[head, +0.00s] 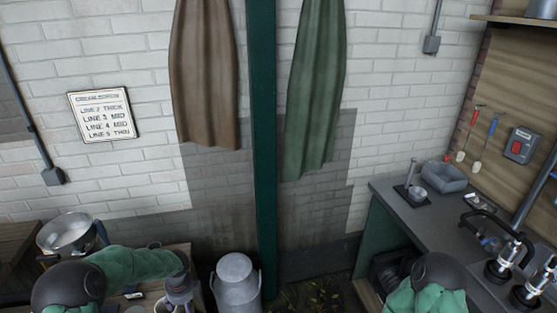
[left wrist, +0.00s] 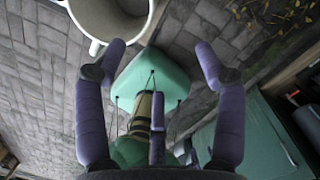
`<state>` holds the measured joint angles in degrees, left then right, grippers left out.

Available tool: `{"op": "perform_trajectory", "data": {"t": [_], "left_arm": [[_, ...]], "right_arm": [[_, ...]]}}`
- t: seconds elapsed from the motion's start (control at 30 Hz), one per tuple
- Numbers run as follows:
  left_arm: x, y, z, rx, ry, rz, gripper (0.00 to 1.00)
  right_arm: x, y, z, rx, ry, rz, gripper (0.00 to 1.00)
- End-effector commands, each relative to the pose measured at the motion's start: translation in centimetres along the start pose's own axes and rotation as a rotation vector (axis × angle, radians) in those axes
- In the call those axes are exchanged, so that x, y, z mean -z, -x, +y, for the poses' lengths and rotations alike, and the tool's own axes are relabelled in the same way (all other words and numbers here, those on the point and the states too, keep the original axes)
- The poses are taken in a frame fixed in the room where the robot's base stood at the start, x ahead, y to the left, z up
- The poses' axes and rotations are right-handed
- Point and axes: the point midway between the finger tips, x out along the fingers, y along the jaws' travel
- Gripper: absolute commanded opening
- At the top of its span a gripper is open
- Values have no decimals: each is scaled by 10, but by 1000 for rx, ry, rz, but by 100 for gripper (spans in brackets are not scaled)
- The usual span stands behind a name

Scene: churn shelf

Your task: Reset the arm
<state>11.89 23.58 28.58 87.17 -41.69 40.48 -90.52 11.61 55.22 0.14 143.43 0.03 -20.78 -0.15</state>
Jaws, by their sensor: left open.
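My left arm comes in from the lower left of the head view, and its gripper (head: 182,296) hangs low beside a grey metal milk churn (head: 236,281). In the left wrist view my left gripper (left wrist: 160,52) has its purple fingers spread wide, with nothing between them. A pale round container with a handle (left wrist: 150,14) is at the top of that view, beyond the fingertips and apart from them. My right arm (head: 427,287) shows at the bottom right of the head view; its gripper is out of frame.
A metal bowl (head: 68,234) stands at the left. A green post (head: 262,130) rises behind the churn. Brown and green cloths (head: 318,85) hang on the wall.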

Motion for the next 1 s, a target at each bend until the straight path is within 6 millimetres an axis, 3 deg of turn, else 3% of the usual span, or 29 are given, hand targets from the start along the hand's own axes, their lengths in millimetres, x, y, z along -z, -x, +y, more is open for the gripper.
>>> {"op": "perform_trajectory", "data": {"t": [0.07, 0.37, 0.57, 0.77, 1.0], "left_arm": [[0, 0, 0, 0, 0, 0, 70], [34, -19, 3, 15, 130, 77, 70], [72, -38, 8, 19, 288, 160, 70], [127, -61, 21, -3, 553, 280, 70], [224, -90, 65, -138, 1164, 448, 70]], "right_arm": [[0, 0, 0, 0, 0, 0, 71], [0, 0, 0, 0, 0, 0, 71], [0, 0, 0, 0, 0, 0, 71], [0, 0, 0, 0, 0, 0, 71], [0, 0, 0, 0, 0, 0, 71]]}}
